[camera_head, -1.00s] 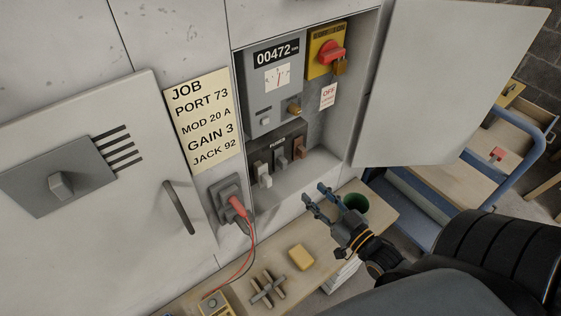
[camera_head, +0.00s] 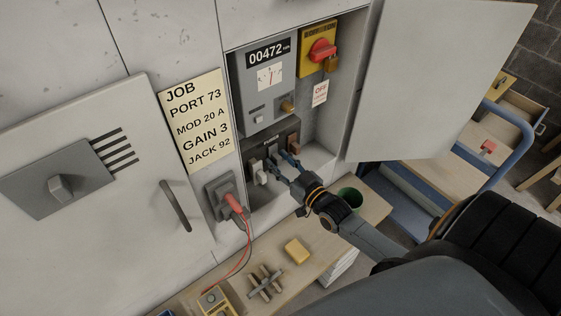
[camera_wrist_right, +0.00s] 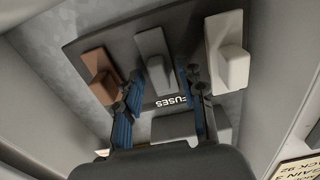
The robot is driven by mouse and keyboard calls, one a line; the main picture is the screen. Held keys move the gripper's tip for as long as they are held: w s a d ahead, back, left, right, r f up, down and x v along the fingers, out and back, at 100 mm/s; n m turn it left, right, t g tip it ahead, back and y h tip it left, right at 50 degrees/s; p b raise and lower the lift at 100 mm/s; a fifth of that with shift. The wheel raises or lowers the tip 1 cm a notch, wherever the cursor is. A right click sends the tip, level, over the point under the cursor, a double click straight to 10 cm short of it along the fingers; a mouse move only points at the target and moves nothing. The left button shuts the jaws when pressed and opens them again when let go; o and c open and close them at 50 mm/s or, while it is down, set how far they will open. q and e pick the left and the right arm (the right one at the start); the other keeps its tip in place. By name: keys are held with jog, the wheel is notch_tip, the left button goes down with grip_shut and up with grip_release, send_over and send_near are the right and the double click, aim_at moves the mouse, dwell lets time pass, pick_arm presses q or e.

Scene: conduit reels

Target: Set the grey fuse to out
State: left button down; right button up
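The grey fuse (camera_head: 273,152) is the middle one of three on a dark fuse panel inside the open cabinet. A white fuse (camera_head: 258,171) is to its left and a brown fuse (camera_head: 293,143) to its right. My right gripper (camera_head: 281,162) is open in front of the panel. In the right wrist view its fingers (camera_wrist_right: 162,82) lie on either side of the grey fuse (camera_wrist_right: 156,62), between the brown fuse (camera_wrist_right: 101,74) and the white fuse (camera_wrist_right: 229,52). I cannot tell whether they touch it. My left gripper is not in view.
A meter unit (camera_head: 268,85) and a red switch with a padlock (camera_head: 323,50) are above the panel. The cabinet door (camera_head: 440,80) stands open at right. The bench below holds a yellow block (camera_head: 297,251) and a green cup (camera_head: 350,195).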

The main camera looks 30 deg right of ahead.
jog(key=shift+c, duration=0.4)
grip_shut()
